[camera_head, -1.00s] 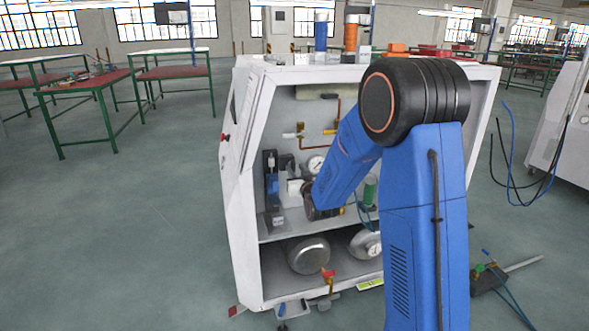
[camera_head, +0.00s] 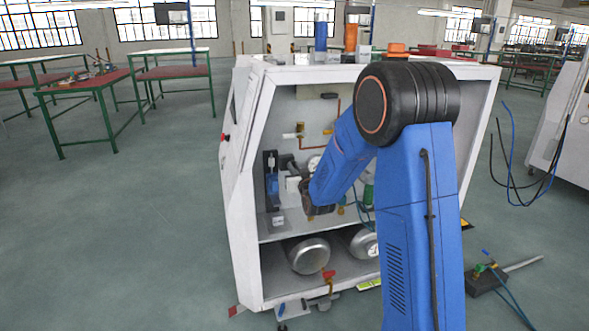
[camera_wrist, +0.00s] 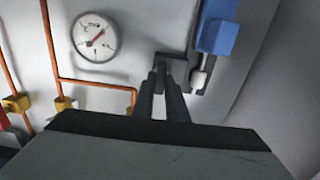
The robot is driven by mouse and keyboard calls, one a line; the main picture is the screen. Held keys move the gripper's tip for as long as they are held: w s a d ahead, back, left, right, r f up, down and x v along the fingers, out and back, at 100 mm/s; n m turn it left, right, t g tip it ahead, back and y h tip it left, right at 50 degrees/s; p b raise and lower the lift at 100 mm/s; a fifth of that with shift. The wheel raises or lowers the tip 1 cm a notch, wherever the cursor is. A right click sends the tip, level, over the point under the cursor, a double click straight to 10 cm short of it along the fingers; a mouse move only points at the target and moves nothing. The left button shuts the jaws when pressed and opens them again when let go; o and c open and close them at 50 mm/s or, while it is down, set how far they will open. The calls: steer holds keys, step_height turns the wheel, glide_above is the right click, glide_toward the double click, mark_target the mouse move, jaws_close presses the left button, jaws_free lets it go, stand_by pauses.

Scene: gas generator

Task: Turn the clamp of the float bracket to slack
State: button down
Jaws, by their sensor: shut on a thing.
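My gripper (camera_wrist: 162,82) is at the rear panel inside the white cabinet. In the wrist view its two dark fingers are shut on a small dark piece, the clamp (camera_wrist: 163,69), at the end of a black bracket (camera_wrist: 174,56). Most of the clamp is hidden between the fingertips, so its turn angle is unclear. A blue block (camera_wrist: 216,35) with a pale rounded tip stands just right of the bracket. In the head view the blue unit (camera_head: 272,184) is left of my gripper (camera_head: 302,190), and my wrist hides the clamp.
A round gauge (camera_wrist: 95,37) and copper pipes with brass fittings (camera_wrist: 62,104) are left of my fingers in the wrist view. Silver cylinders (camera_head: 307,255) lie on the lower shelf. The cabinet's left wall (camera_head: 248,190) bounds the space.

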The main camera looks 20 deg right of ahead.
steer(key=shift+n, duration=0.3)
steer(key=n, duration=1.7)
steer(key=shift+a+f, duration=0.25)
steer(key=shift+f, duration=0.05)
steer(key=c, duration=1.8)
jaws_free()
steer(key=shift+o, duration=0.2)
